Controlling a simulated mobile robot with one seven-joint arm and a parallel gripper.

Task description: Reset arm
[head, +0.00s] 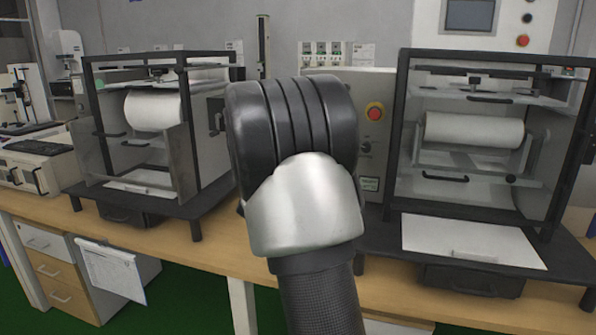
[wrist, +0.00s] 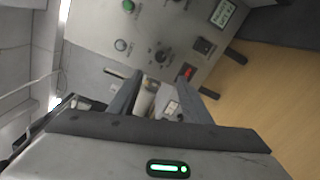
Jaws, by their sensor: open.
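My arm stands raised in the middle of the head view, with a black ribbed joint and a silver link. It hides part of the bench and the control box behind it. My gripper (wrist: 160,98) shows in the wrist view, with two dark fingers apart and nothing held between them. It faces a grey control panel (wrist: 150,22) with knobs, a green button and a small display. My gripper cannot be made out in the head view, where the arm hides it.
Two black-framed machines with white rollers stand on the wooden bench (head: 215,262), one at left (head: 92,115) and one at right (head: 400,130). A red button (head: 375,111) is on the control box between them. Drawers (head: 50,268) are under the bench at left.

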